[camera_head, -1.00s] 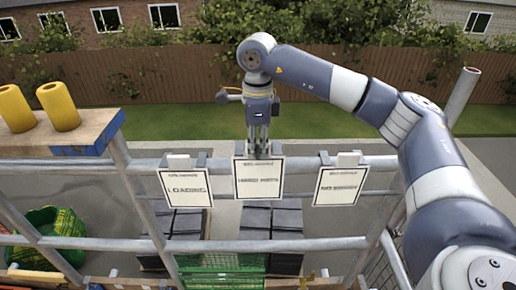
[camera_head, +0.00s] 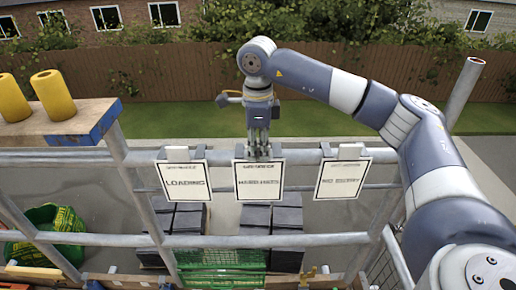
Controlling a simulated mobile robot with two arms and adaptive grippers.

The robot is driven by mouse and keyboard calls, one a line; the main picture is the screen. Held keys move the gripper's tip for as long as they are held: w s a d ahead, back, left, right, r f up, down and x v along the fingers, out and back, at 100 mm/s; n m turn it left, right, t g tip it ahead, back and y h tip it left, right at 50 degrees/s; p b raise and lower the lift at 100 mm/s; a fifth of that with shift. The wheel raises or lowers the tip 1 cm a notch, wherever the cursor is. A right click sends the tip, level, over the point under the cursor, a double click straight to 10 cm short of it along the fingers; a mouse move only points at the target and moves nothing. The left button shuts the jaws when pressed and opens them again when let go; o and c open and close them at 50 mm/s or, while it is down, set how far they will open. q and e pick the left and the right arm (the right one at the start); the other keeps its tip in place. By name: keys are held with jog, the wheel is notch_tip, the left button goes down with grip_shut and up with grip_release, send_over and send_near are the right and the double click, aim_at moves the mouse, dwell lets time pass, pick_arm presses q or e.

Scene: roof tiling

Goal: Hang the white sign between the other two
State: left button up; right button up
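The middle white sign (camera_head: 260,183), lettered HARD HATS, is at the top guardrail (camera_head: 220,157) between the LOADING sign (camera_head: 184,183) on the left and the NO ENTRY sign (camera_head: 342,181) on the right. Its top edge is about level with theirs, with gaps on both sides. Dark hooks show behind its upper corners; whether they bear on the rail I cannot tell. My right gripper (camera_head: 260,156) points down at the sign's top middle, its fingers closed on the sign's top tab, which they hide. My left gripper is not in view.
A plank (camera_head: 60,128) with yellow cylinders lies at the left. A green basket (camera_head: 50,232) stands below it. Stacks of dark tiles (camera_head: 178,218) lie beyond the lower rails. An upright pole (camera_head: 465,90) stands at the right. Open ground lies beyond the guardrail.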

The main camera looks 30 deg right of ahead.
jog(key=shift+o, duration=1.2)
jog(key=shift+r, duration=0.1)
notch_tip(320, 180, up, 12)
